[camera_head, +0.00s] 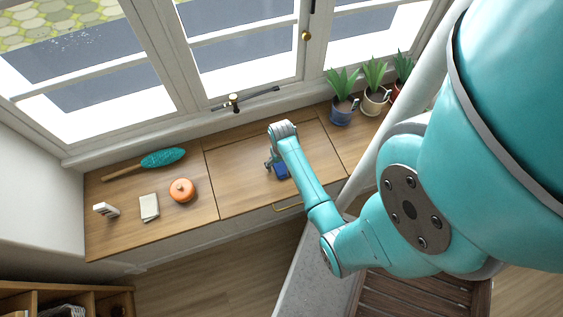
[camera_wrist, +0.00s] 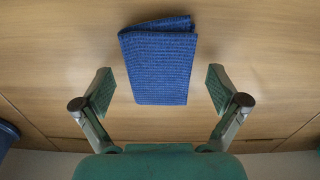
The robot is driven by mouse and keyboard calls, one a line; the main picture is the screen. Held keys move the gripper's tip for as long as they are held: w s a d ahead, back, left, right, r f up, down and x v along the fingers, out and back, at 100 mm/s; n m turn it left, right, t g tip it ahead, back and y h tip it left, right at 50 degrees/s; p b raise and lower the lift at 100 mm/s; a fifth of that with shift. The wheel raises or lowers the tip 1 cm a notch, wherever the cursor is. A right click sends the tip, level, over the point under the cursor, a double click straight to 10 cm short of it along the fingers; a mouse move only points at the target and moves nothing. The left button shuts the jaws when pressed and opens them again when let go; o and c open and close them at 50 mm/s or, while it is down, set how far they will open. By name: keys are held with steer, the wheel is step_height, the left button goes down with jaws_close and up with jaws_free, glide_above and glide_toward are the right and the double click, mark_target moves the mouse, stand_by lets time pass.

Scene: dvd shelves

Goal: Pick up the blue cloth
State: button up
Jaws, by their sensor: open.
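The blue cloth (camera_wrist: 160,62) lies folded on the wooden counter, upper middle of the wrist view. In the head view the cloth (camera_head: 281,172) shows as a small blue patch beside my gripper, partly hidden by my arm. My gripper (camera_wrist: 160,88) is open and empty. Its two fingers are apart on either side of the cloth's near part, and a gap shows between each finger and the cloth. The height of the fingertips above the counter is hard to tell.
The wooden counter (camera_head: 236,192) runs below the windows. To the left are an orange round pot (camera_head: 182,190), a folded pale cloth (camera_head: 149,207), a white object (camera_head: 105,210) and a teal duster (camera_head: 163,158). Potted plants (camera_head: 342,110) stand at the right. Counter around the cloth is clear.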

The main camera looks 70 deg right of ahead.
steer(key=c, duration=0.8)
steer(key=shift+r, duration=0.1)
step_height(320, 180, up, 10)
stand_by(0.3)
